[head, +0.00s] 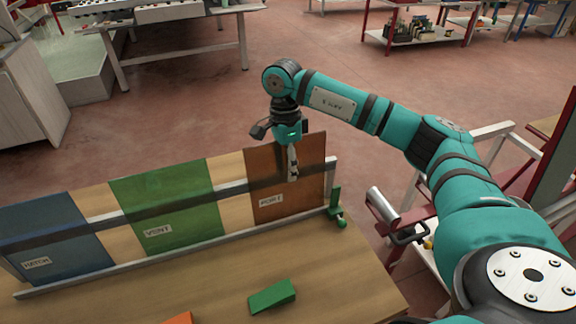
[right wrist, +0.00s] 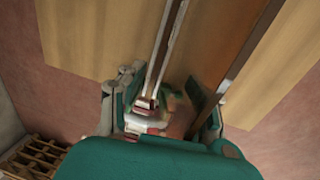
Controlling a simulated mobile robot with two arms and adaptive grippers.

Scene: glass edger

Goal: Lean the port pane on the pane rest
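The port pane (head: 268,187) is a brown, see-through sheet labelled PORT. It stands upright or slightly tilted at the right end of the pane rest (head: 232,188), a long rail with a low front lip. Its lower edge is close to the lip; whether it rests on the rail behind is unclear. My right gripper (head: 293,172) points down at the pane's top, with a finger showing in front of it. In the right wrist view the pane (right wrist: 215,50) runs down between the finger sides; the tips are blurred, so contact is unclear. My left gripper is out of view.
A green VENT pane (head: 165,208) and a blue HATCH pane (head: 55,238) lean along the rest to the left. A green clamp-like piece (head: 337,208) sits at the rest's right end. A green wedge (head: 272,296) lies on the wooden bench (head: 215,285), with an orange piece (head: 180,318) nearby.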

